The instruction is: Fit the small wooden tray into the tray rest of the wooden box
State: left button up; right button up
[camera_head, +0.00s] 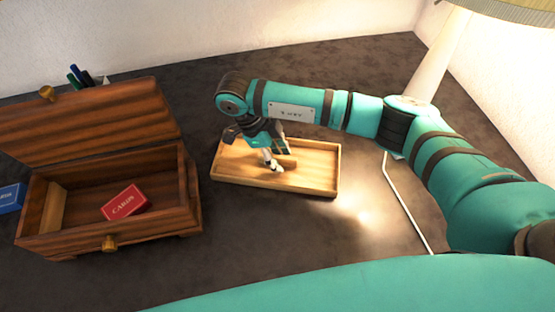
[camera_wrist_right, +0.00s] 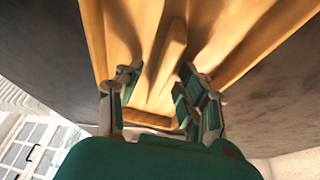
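The small wooden tray (camera_head: 322,178) lies flat on the dark tabletop, right of the wooden box. A raised wooden bar (camera_wrist_right: 172,55) runs along its middle. The wooden box (camera_head: 150,222) stands at the left with its lid (camera_head: 85,122) open. A lighter wooden ledge (camera_head: 50,207) shows inside at its left end; I cannot tell whether it is the tray rest. My right gripper (camera_head: 272,158) points down into the tray. In the right wrist view its fingers (camera_wrist_right: 160,88) are apart, on either side of the bar, with gaps visible. My left gripper is not in view.
A red card pack (camera_head: 125,202) lies inside the box. A blue pack (camera_head: 10,198) is at the left edge. Pens (camera_head: 80,76) stand behind the lid. A lamp (camera_head: 440,55) stands at the back right. A thin white rod (camera_head: 408,205) lies right of the tray.

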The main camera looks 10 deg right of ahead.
jog(key=shift+f, duration=0.2)
dwell(0.4)
jog(key=shift+c, duration=0.5)
grip_shut()
